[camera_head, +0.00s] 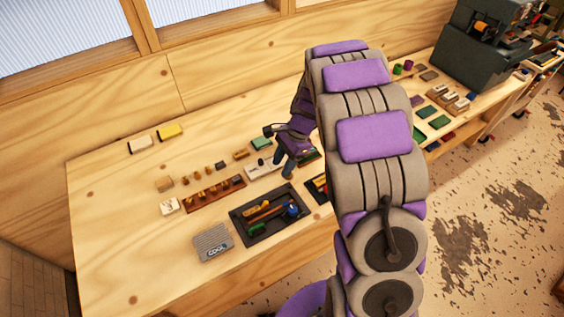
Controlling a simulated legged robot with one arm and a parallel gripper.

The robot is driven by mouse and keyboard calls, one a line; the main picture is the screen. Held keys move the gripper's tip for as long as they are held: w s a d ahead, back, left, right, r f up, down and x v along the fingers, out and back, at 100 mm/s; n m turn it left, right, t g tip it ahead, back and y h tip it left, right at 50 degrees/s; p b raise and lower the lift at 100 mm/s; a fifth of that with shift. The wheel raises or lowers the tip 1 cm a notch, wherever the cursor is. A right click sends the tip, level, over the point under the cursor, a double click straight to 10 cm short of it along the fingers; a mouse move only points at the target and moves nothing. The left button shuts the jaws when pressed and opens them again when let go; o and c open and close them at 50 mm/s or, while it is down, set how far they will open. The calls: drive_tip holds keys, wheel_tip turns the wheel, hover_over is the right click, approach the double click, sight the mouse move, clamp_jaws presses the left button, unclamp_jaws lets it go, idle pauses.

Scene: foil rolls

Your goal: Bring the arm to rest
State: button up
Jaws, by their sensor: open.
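My arm rises from the bottom right of the head view, bends over at the top and comes down over the workbench (115,225). My gripper (280,152) hangs at its end above the middle of the bench, with its jaws apart. It is close to a pale block (258,170) and a green block (261,143). I cannot tell whether it touches either one. I see nothing held between its fingers. My arm hides part of the bench behind it.
A black tray (240,228) holds several coloured items. A grey block marked COOL (212,242) lies near the front edge. A brown rack (214,195) and yellow block (169,131) lie farther back. A dark machine (480,50) stands at the right. The left bench is clear.

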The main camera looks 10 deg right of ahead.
drive_tip(key=s+r+n+h+b, duration=0.1)
drive_tip(key=s+r+n+b, duration=0.1)
drive_tip(key=s, duration=0.9)
drive_tip(key=s+d+r+n+h+b, duration=0.1)
drive_tip(key=s+r+n+b, duration=0.1)
drive_tip(key=s+r+n, duration=0.2)
drive_tip(key=s+r+n+h+b, duration=0.2)
drive_tip(key=s+n, duration=0.6)
drive_tip(key=s, duration=1.1)
drive_tip(key=shift+d+r, duration=0.3)
drive_tip(key=shift+r, duration=0.25)
drive_tip(key=shift+o, duration=0.2)
